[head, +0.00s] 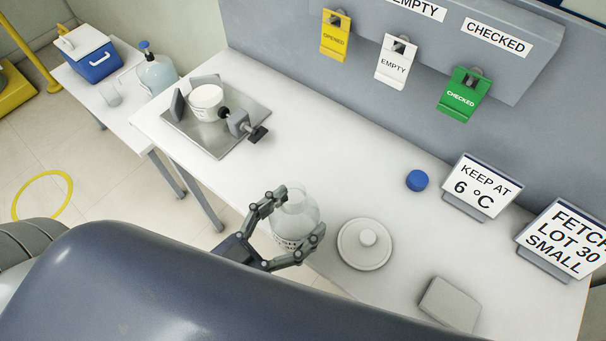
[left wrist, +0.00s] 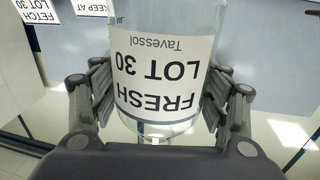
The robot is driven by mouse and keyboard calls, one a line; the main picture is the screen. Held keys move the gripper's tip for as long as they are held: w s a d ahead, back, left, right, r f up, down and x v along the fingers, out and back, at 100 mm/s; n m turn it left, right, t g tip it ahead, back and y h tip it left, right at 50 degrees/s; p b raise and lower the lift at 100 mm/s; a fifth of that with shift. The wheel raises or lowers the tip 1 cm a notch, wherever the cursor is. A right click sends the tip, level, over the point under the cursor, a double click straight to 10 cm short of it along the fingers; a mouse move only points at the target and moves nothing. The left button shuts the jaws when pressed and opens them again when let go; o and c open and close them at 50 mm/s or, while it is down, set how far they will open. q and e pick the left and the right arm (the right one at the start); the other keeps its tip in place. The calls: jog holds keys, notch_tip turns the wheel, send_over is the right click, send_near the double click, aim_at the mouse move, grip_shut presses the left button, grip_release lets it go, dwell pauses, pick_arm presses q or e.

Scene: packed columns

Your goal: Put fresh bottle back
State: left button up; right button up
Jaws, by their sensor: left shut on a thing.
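A clear glass bottle (head: 296,212) stands upright between the fingers of my left gripper (head: 291,232), near the front edge of the white table. In the left wrist view the bottle (left wrist: 160,75) appears upside down, with a white label reading FRESH LOT 30 Tavessol. My left gripper (left wrist: 160,105) is shut on it, with fingers on both sides. I cannot tell whether the bottle touches the table. A blue round cap (head: 417,180) lies on the table to the right. My right gripper is not in view.
The white table (head: 330,150) holds a round grey lid (head: 365,244), a grey block (head: 450,304), and a metal tray (head: 235,138) with a white tub (head: 206,101). Signs reading KEEP AT 6 °C (head: 483,186) and FETCH LOT 30 SMALL (head: 566,238) stand right. A side table (head: 118,118) bears a blue cooler (head: 90,62) and blue-capped bottle (head: 157,73).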

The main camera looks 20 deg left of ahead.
pick_arm(q)
jog(key=w, duration=0.4)
jog(key=shift+w+a+p, duration=0.15)
jog(key=shift+a+p, duration=0.2)
jog(key=shift+p, duration=0.05)
jog(key=w, duration=0.3)
jog(key=w+a+p, duration=0.1)
jog(key=w, duration=0.1)
jog(key=shift+f, duration=0.35)
jog(key=shift+w+a, duration=0.1)
jog(key=shift+w, duration=0.5)
notch_tip(320, 180, down, 2)
jog(key=shift+f+p, duration=0.25)
jog(key=shift+p, duration=0.15)
jog(key=shift+f, duration=0.75)
jog(key=o, duration=1.4)
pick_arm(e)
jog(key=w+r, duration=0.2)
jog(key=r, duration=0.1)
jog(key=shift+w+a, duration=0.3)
